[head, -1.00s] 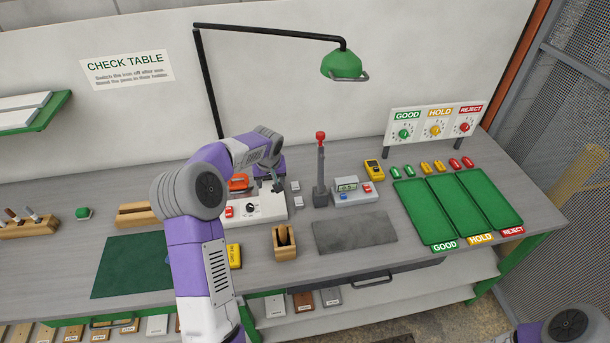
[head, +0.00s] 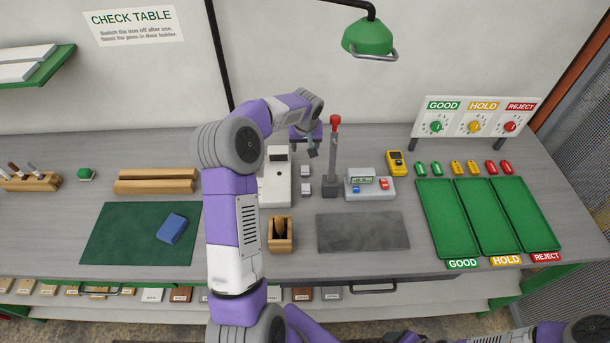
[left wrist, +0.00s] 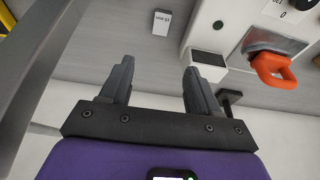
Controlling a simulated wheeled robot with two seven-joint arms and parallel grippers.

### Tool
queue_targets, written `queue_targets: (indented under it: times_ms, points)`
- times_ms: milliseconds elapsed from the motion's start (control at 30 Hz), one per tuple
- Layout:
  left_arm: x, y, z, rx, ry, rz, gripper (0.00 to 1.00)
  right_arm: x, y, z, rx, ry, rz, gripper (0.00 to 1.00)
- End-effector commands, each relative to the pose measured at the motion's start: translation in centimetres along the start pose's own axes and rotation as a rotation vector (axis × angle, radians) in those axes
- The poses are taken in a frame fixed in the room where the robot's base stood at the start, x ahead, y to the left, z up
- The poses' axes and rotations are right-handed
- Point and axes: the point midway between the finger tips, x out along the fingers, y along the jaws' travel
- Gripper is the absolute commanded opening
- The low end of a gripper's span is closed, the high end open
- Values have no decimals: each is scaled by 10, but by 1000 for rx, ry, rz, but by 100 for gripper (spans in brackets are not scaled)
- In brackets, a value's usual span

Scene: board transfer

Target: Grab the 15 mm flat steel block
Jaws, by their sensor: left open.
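My right gripper is out of view.
The white station (head: 277,187) with an orange item (left wrist: 272,68) is close beside the blocks. The grey post with a red knob (head: 333,160) and the scale (head: 369,186) stand right. A wooden holder (head: 280,235) is in front. The grey mat (head: 362,232) is bare.

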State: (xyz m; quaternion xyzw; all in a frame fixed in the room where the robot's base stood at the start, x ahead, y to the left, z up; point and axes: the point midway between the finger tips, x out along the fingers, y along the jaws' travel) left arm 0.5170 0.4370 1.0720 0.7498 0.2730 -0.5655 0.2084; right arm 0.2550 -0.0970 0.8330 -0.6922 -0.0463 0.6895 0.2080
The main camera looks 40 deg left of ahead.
Motion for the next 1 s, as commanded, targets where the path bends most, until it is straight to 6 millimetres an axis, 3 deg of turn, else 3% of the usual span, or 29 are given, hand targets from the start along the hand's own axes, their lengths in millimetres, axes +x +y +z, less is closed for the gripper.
queue_targets:
  times_ms: [33, 333, 667, 1000]
  points:
    - [14, 1, 4, 1, -1, 1, 62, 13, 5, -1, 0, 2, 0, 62]
    - [54, 1, 15, 1, -1, 1, 62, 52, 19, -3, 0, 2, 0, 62]
    - [80, 0, 17, 1, -3, 1, 62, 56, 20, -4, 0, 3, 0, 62]
    - [125, -4, 25, 0, -3, 1, 62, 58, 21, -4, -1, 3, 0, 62]
